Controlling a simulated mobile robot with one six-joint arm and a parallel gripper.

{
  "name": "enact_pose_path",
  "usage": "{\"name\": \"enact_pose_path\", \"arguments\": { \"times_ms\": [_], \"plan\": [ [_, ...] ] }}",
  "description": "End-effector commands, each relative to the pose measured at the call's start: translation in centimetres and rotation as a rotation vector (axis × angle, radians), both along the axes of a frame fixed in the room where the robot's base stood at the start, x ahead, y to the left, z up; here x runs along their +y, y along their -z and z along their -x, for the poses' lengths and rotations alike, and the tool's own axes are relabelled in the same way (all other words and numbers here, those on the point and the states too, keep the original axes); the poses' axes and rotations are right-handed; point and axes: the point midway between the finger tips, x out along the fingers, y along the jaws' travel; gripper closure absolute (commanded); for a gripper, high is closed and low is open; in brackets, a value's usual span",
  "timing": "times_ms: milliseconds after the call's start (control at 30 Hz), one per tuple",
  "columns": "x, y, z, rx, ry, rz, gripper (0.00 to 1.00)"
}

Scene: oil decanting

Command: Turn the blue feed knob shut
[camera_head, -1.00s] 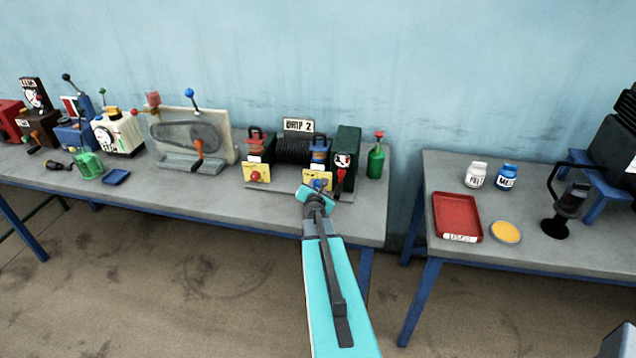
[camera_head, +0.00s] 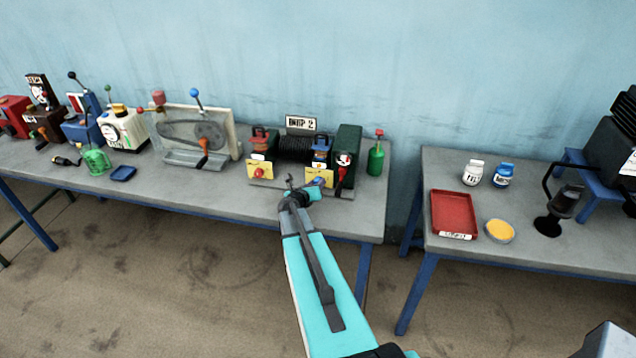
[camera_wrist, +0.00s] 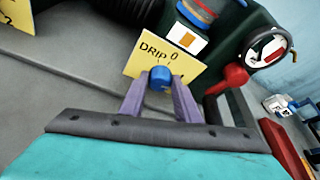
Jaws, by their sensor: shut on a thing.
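The blue feed knob (camera_wrist: 160,78) sits in front of a yellow plate (camera_wrist: 178,62) marked DRIP, 0 and 1 in the wrist view. My gripper (camera_wrist: 160,88) is shut on the knob, one purple-grey finger on each side of it. The wrist view is tilted. In the head view the blue knob (camera_head: 319,182) shows small at the tip of my turquoise arm, in front of the right yellow plate (camera_head: 322,173) of the drip unit. I cannot tell where the knob points on its scale.
A red lever (camera_wrist: 229,79) and a round gauge (camera_wrist: 266,47) are close to the right of the knob. A red knob (camera_head: 258,173) on another yellow plate is to the left. A green bottle (camera_head: 376,156) stands right of the unit.

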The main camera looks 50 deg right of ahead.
Motion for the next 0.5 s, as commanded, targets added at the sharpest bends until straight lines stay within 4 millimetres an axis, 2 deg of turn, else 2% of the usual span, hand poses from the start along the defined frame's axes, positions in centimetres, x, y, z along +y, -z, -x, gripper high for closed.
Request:
{"name": "enact_pose_path", "arguments": {
  "times_ms": [33, 500],
  "plan": [
    [0.49, 0.43, -0.53, 0.037, -0.01, 0.019, 0.93],
    [0.7, 0.85, -0.82, 0.371, -0.012, 0.23, 0.93]
  ]
}}
